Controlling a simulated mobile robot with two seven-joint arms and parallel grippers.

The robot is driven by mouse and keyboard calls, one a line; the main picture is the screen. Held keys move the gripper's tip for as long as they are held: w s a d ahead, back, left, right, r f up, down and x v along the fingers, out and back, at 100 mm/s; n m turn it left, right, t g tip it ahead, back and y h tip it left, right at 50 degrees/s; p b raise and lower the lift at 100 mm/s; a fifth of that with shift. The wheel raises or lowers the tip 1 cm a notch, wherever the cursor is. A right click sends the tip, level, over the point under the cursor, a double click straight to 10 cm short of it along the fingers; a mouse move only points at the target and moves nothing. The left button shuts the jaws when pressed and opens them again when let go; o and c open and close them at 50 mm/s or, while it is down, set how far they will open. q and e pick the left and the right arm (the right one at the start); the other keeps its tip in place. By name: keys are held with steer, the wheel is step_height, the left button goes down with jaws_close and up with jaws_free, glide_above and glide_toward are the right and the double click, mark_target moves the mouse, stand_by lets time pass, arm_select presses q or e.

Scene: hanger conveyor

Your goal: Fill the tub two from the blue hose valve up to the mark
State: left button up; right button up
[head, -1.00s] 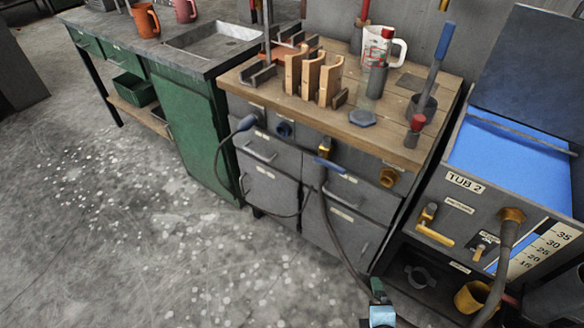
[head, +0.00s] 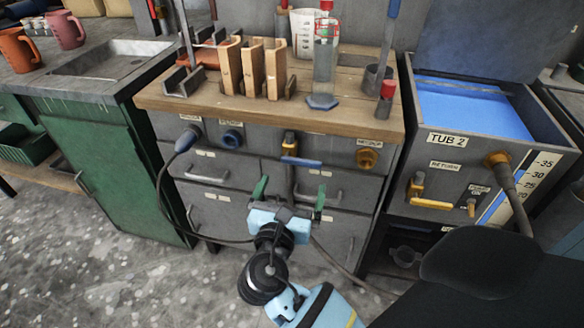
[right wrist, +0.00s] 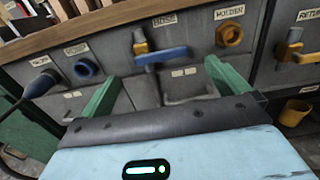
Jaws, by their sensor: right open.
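TUB 2 (head: 437,141) stands at the right with blue liquid inside. Its front has a number scale (head: 527,178) with a blue strip beside it; I cannot pick out a fill mark. A hose (head: 513,185) joins its orange fitting. The hose valve (head: 301,161), with a blue lever lying crosswise on a yellow body, is on the grey cabinet front; it also shows under the HOSE label in the right wrist view (right wrist: 162,56). My right gripper (head: 291,190) is open and empty, its green fingers just below and in front of the lever, apart from it. My left gripper is out of view.
A yellow RETURN valve (head: 428,203) and a small lever beside it are on the tub's front. The cabinet has a WELDER fitting (head: 368,158), a blue socket (head: 231,138) and a plugged cable (head: 186,139). Drawer handles (head: 323,194) stick out near my right gripper.

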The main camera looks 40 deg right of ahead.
mark_target(301, 162)
steer(key=x, duration=0.7)
steer(key=shift+w+d+b, duration=0.2)
steer(key=shift+w+b, duration=0.05)
steer(key=shift+b, duration=0.15)
steer(key=c, duration=1.2)
